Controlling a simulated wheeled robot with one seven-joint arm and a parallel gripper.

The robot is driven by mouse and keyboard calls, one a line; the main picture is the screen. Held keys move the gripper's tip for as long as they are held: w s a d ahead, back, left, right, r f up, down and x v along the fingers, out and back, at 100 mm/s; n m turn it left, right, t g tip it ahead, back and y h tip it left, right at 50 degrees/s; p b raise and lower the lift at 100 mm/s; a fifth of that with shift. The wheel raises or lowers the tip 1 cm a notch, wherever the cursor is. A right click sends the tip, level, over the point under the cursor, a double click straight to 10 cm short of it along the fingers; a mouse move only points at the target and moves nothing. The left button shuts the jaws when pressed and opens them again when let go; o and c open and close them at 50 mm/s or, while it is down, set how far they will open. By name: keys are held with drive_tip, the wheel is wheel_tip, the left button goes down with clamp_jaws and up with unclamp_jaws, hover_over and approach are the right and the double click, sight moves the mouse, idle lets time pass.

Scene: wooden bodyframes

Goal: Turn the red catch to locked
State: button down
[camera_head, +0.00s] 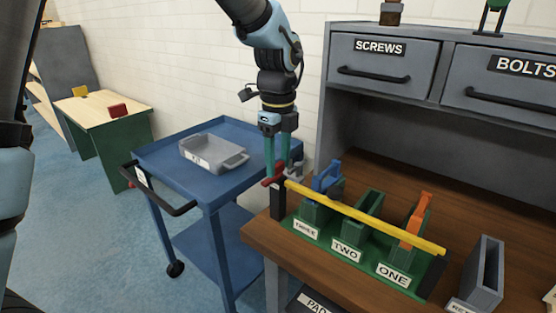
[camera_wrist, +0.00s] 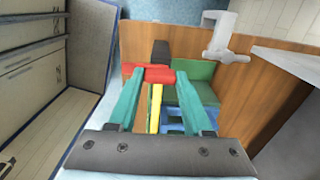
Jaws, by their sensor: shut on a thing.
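The red catch (camera_head: 270,181) sits at the left end of the yellow bar (camera_head: 365,218), by a dark end post (camera_head: 277,203). My gripper (camera_head: 278,176) points down with its teal fingers at the catch. In the wrist view, the fingertips (camera_wrist: 160,74) are closed on either side of the red catch (camera_wrist: 158,73), which lies crosswise to the yellow bar (camera_wrist: 155,110). The bar runs over the green rack (camera_head: 330,248) labelled THREE, TWO and ONE. A blue piece (camera_head: 327,177) stands at THREE and an orange piece (camera_head: 415,222) at ONE. TWO looks empty.
A light grey fixture (camera_wrist: 220,38) stands close beside the gripper. A grey bin (camera_head: 487,272) is right of the rack on the wooden bench (camera_head: 258,232). A blue cart (camera_head: 165,152) with a grey tray (camera_head: 213,153) stands left. Drawers (camera_head: 385,65) rise behind.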

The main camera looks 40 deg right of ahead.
drive_tip(key=n, duration=0.4)
drive_tip(key=shift+p, duration=0.4)
drive_tip(key=n, duration=0.9)
drive_tip(key=shift+n, duration=0.3)
drive_tip(key=shift+n+p, duration=0.3)
drive_tip(key=shift+n, duration=1.8)
drive_tip(key=shift+c, duration=1.6)
unclamp_jaws()
